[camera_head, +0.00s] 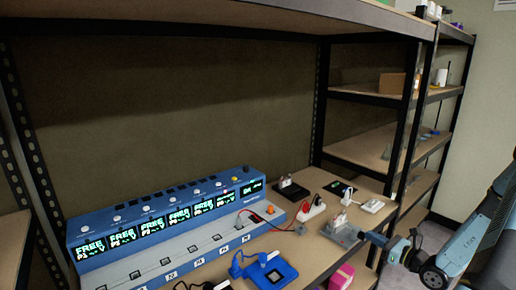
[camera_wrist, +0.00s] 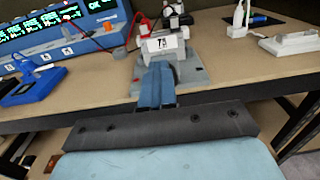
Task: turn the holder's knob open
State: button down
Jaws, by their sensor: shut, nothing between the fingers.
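The grey holder (camera_head: 343,235) stands near the front edge of the shelf board, right of centre in the head view. In the wrist view its grey base (camera_wrist: 195,74) carries a white block with a dark mark (camera_wrist: 163,44) and dark parts on top. My gripper (camera_head: 372,238) reaches in from the right at about the holder's height. In the wrist view my blue fingers (camera_wrist: 157,82) are together and empty, with their tips right in front of the holder. Whether they touch it I cannot tell. The knob is not clearly visible; the fingers may cover it.
A blue instrument with lit displays (camera_head: 150,225) fills the left of the board. A white device (camera_wrist: 288,42) lies right of the holder. A black shelf post (camera_head: 408,110) stands behind.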

jog(key=shift+s+a+r+v, duration=0.1)
jog(key=shift+r+v, duration=0.05)
jog(key=shift+v, duration=0.7)
jog(key=shift+s+a+r+v, duration=0.1)
jog(key=shift+r+v, duration=0.05)
jog(key=shift+v, duration=0.65)
jog(key=shift+a+r+v, duration=0.1)
jog(key=shift+v, duration=0.75)
jog(key=shift+n, duration=0.3)
